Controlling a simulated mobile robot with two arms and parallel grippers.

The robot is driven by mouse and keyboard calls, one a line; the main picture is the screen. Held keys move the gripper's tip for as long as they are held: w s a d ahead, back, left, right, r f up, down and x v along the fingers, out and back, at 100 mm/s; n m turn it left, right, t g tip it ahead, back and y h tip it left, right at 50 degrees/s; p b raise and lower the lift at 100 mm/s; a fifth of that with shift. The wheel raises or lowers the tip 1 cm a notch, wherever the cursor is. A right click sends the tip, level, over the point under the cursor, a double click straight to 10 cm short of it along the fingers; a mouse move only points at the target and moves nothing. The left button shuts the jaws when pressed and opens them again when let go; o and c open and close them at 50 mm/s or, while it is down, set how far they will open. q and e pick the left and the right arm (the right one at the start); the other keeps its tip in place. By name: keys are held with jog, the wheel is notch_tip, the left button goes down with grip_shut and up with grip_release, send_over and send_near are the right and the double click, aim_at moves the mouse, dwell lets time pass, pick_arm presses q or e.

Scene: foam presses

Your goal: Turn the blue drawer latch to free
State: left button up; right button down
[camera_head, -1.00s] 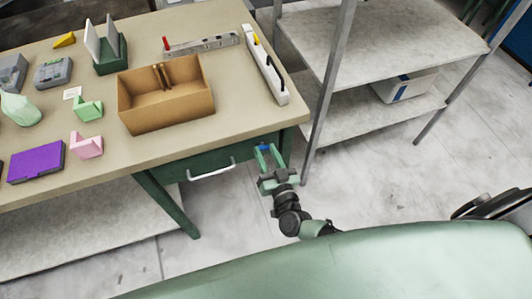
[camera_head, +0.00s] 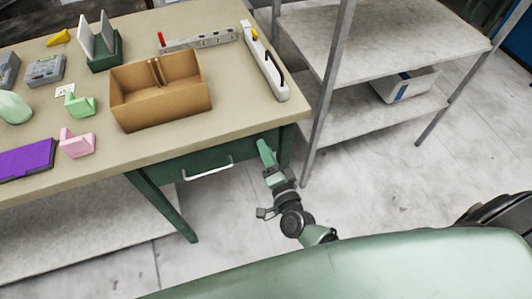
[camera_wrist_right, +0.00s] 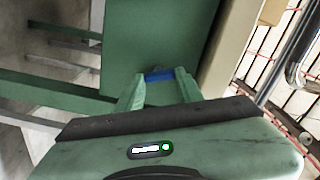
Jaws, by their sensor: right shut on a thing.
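The blue drawer latch (camera_wrist_right: 159,75) shows in the right wrist view, on the green front of the drawer unit. My right gripper (camera_wrist_right: 160,88) is shut on it, with one green finger on each side. In the head view my right gripper (camera_head: 265,150) is at the right end of the drawer front, and its fingers hide the latch there. The green drawer (camera_head: 180,176) with its pale bar handle (camera_head: 208,172) is under the table top, left of the gripper, and looks closed. My left gripper is not in view.
The table (camera_head: 232,120) holds a cardboard box (camera_head: 160,108), a white level-like bar (camera_head: 264,62), a purple case (camera_head: 26,160) and several small parts. A grey metal shelf rack (camera_head: 325,100) stands close on the right. The floor in front is clear.

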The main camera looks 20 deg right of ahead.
jog(key=shift+f+m+b, duration=0.1)
jog(key=shift+m+b, duration=0.85)
jog(key=shift+m, duration=1.35)
jog(key=c, duration=0.9)
grip_release()
jog(key=s+b, duration=0.1)
jog(key=s, duration=0.6)
jog(key=shift+s+d, duration=0.15)
jog(key=shift+s, duration=0.25)
